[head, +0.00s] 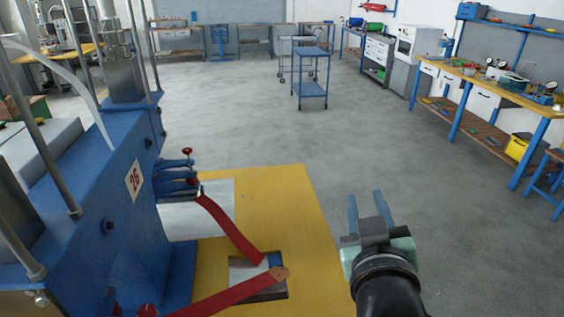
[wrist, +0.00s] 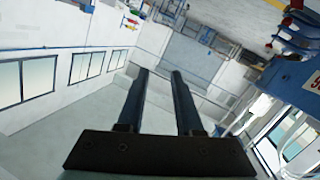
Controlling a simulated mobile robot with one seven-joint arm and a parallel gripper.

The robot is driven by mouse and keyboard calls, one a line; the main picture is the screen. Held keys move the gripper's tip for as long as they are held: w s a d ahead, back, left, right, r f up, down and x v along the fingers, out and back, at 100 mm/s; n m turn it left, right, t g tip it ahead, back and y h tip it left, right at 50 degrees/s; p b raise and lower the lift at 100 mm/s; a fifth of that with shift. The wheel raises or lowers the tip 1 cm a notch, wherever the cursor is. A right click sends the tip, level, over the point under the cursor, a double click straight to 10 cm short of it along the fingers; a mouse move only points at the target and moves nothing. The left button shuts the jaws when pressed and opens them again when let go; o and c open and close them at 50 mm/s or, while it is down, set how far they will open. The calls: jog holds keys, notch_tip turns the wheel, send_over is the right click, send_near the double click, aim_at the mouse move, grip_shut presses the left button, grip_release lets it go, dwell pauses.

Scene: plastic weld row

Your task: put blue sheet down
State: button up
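A small blue piece (head: 273,259), which may be the blue sheet, lies by the end of the upper red strip (head: 230,232) on the yellow bench. No other blue sheet is clear to me. My gripper (head: 366,197) is off the right edge of the bench, over the floor. Its two fingers are apart with nothing between them. The wrist view also shows my gripper (wrist: 158,75) empty, with its fingers parallel and a gap between them.
The blue machine (head: 110,215) marked 26 stands on the left of the yellow bench (head: 290,205). A second red strip (head: 220,297) crosses a metal plate (head: 240,268). A blue trolley (head: 312,88) stands far back.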

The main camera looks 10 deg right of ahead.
jog(key=s+a+r+t+y, duration=0.1)
jog(key=a+r+t, duration=0.25)
jog(key=r, duration=0.45)
jog(key=a+r+t, duration=0.2)
jog(key=a+r, duration=0.3)
jog(key=r, duration=0.4)
jog(key=s+a+r+t+y, duration=0.1)
jog(key=s+a+r+t, duration=0.2)
jog(key=r, duration=0.4)
jog(key=s+a+r+m+t+y, duration=0.1)
jog(key=s+a+r+t+y, duration=0.1)
jog(key=s+a+r, duration=0.3)
notch_tip(320, 180, up, 3)
jog(key=shift+s+r+t, duration=0.1)
jog(key=shift+s+t, duration=0.35)
jog(key=shift+s, duration=0.4)
jog(key=shift+a, duration=0.1)
